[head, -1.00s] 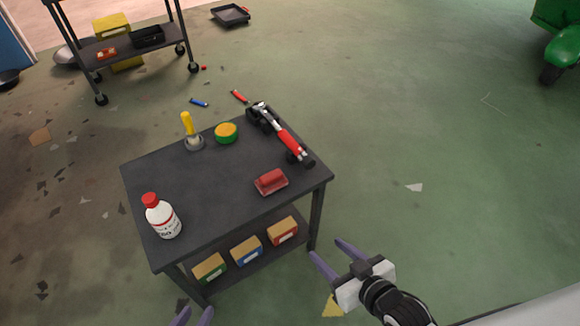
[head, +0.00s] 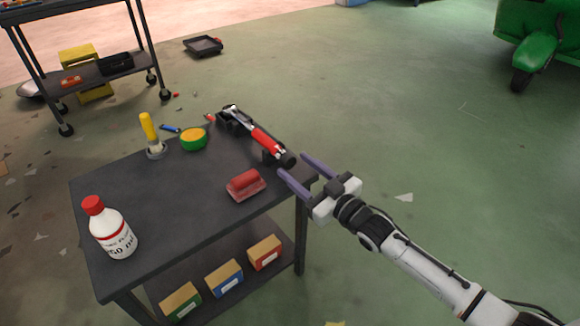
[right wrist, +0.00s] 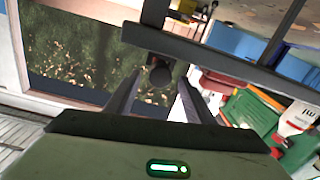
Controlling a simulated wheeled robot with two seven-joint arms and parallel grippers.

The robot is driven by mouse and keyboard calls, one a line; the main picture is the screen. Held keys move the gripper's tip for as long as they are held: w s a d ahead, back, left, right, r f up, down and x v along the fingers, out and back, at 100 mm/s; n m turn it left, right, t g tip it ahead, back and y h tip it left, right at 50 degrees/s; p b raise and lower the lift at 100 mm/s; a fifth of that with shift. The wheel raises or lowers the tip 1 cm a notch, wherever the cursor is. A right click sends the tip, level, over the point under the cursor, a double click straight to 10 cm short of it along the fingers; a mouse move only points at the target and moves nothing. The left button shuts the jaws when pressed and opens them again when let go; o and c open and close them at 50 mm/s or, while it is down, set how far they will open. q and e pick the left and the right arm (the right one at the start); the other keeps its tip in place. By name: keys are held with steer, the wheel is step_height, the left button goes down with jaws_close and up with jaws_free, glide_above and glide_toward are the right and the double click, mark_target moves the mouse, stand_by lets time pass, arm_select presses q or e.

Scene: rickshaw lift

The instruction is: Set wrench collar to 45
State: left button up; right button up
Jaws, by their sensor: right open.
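The wrench (head: 266,142), with a red grip, a bright metal part and black ends, lies in black rests along the right edge of the dark table (head: 190,225). My right gripper (head: 292,163) is open at the table's near right corner, its purple fingers pointing toward the wrench's near black end. In the right wrist view my right gripper (right wrist: 159,79) has a dark round end between or beyond its fingers; I cannot tell whether it touches. The collar's markings are too small to read. My left gripper is out of view.
A red block-like object (head: 245,186), a green and yellow round tin (head: 193,139), a yellow-handled tool (head: 149,130) and a white bottle (head: 113,232) stand on the table. Boxes sit on its lower shelf. A shelf cart (head: 105,70) stands behind left.

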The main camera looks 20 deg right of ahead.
mark_target(291, 163)
steer(key=shift+b+x, duration=0.35)
steer(key=shift+x, duration=1.35)
steer(key=c, duration=1.1)
